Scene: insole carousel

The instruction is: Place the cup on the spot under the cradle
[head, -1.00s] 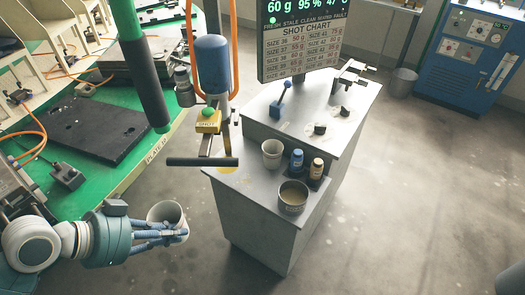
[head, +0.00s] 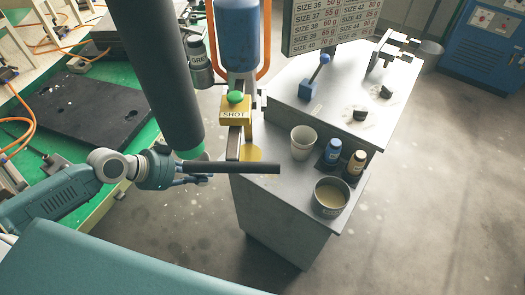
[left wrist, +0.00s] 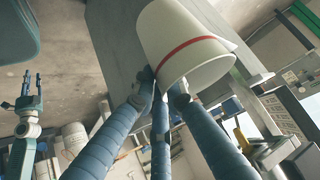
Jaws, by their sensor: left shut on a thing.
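My left gripper (head: 190,180) is shut on a white cup with a red band (left wrist: 182,42), beside the front left edge of the grey bench. In the head view the cup is mostly hidden behind a dark hanging cylinder. A yellow spot (head: 251,154) lies on the bench top below the yellow SHOT box (head: 235,108), partly covered by a dark bar (head: 235,168). I cannot tell which part is the cradle. My right gripper (left wrist: 31,88) is open and empty in the left wrist view.
The dark cylinder (head: 165,70) hangs close above my left gripper. On the bench stand a white cup (head: 303,142), blue (head: 333,151) and brown (head: 355,164) bottles, and a filled pot (head: 330,197). A black plate (head: 80,120) lies on the green table at left.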

